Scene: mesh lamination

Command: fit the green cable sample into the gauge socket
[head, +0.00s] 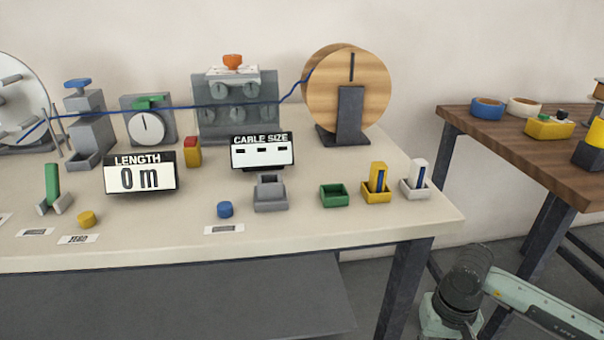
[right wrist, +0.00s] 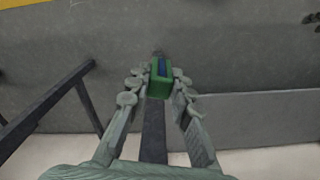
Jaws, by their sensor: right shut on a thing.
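The green cable sample (right wrist: 160,78), a green block with a blue strip, is between the fingers of my right gripper (right wrist: 158,80) in the right wrist view. The gripper is shut on it, above the floor. The grey gauge socket (head: 269,195) stands on the light table in front of the CABLE SIZE display (head: 262,151); it looks empty. The small green holder (head: 334,195) to its right is empty. In the head view my right arm shows at the lower right, away from the socket, with its gripper not visible. My left gripper is not in view.
A yellow sample (head: 376,176) and a white sample (head: 416,172) stand in holders right of the green one. A blue button (head: 224,209) is left of the socket. A wooden reel (head: 375,90) stands behind. The table's front edge (head: 300,250) lies before the socket.

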